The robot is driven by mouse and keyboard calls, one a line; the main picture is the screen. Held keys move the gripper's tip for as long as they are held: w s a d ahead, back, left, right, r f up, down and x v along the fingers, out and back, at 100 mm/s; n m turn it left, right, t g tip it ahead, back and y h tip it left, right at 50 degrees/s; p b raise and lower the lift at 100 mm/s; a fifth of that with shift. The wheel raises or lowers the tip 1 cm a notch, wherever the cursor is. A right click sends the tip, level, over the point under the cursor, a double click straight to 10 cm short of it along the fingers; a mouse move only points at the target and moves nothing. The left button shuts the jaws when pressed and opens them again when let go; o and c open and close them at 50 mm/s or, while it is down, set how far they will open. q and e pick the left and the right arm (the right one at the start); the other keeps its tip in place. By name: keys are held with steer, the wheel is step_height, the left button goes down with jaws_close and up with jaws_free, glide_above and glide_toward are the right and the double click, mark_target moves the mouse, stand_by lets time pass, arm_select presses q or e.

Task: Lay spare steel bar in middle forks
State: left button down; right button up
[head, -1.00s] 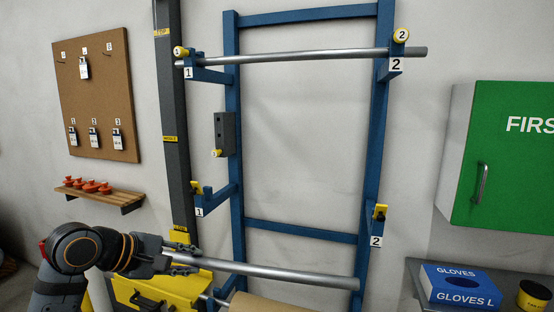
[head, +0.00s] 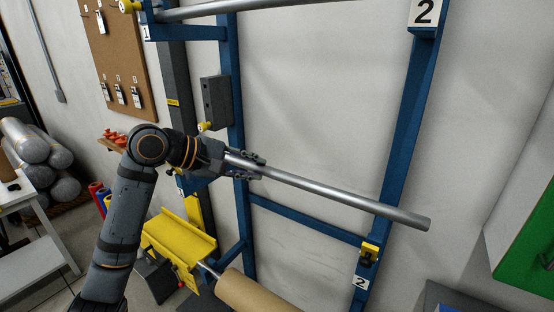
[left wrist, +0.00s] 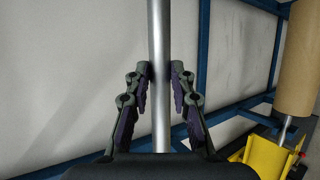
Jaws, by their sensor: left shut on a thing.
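My left gripper (head: 245,163) is shut on the spare steel bar (head: 340,193) near its left end. The bar slants down to the right, in front of the blue rack, its far end near the right post. In the left wrist view the bar (left wrist: 159,40) runs between both fingers. The right middle fork (head: 369,252), with a yellow piece and a 2 label, sits below and left of the bar's free end. The left middle fork is mostly hidden behind my left gripper and arm. My right gripper is not in view.
Another steel bar (head: 240,8) lies in the upper forks. A brown roll (head: 255,292) and a yellow trough (head: 180,240) are low on the rack. A grey box (head: 216,101) is on the left post. A green cabinet (head: 530,240) stands at right.

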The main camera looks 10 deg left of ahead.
arm_select(q)
steer(key=shift+v, duration=0.95)
steer(key=shift+s+a+f, duration=0.2)
steer(key=shift+a+f, duration=0.05)
steer(key=shift+f, duration=0.25)
steer(key=f, duration=0.1)
steer(key=f+p, duration=0.1)
steer(key=f, duration=0.3)
steer(key=shift+w+d+f+p, duration=0.15)
steer(key=shift+d+p, duration=0.1)
steer(key=shift+p, duration=0.15)
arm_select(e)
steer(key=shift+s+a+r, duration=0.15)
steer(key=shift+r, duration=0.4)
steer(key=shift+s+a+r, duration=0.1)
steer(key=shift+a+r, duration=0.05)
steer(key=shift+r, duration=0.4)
arm_select(q)
steer(key=shift+w, duration=0.1)
